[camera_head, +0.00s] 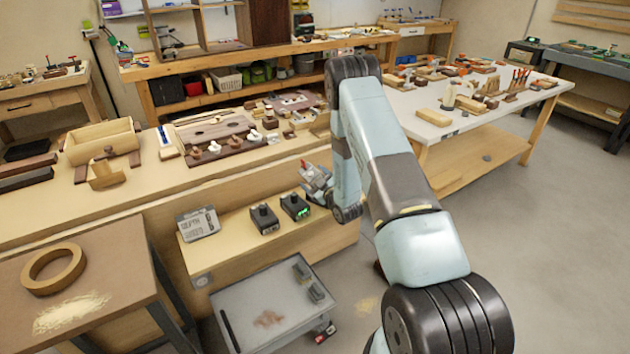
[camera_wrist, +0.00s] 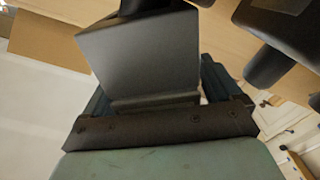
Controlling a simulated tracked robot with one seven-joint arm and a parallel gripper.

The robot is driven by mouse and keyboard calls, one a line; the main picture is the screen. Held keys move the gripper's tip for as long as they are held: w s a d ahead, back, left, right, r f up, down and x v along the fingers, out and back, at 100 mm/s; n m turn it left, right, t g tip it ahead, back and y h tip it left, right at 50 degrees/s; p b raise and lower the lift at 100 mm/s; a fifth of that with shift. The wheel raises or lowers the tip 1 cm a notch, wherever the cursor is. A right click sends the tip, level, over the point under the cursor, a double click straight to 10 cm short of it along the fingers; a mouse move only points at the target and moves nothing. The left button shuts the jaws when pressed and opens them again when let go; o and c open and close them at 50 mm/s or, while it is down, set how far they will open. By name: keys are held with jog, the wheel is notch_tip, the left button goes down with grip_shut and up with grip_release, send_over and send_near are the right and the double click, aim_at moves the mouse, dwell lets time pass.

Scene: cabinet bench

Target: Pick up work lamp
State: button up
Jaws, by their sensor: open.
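My gripper (camera_head: 317,179) is open beside the cabinet bench, at the end of my lowered arm. In the wrist view, a dark grey flat-faced object (camera_wrist: 145,60) fills the space between its two dark fingers. It may be the work lamp, but its whole shape is not shown. I cannot tell whether the fingers touch it. The fingertips are largely hidden behind it. In the head view, my arm and gripper cover part of this area, and no lamp can be clearly made out there.
Two black devices (camera_head: 264,218) (camera_head: 295,206), one with a green light, stand on the lower wooden shelf (camera_head: 230,250) left of my gripper. A grey lettered box (camera_head: 198,222) stands farther left. The bench top (camera_head: 215,175) holds wooden parts. A grey cart (camera_head: 265,305) stands in front.

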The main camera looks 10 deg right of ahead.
jog(key=c, duration=1.4)
jog(key=shift+c, duration=0.2)
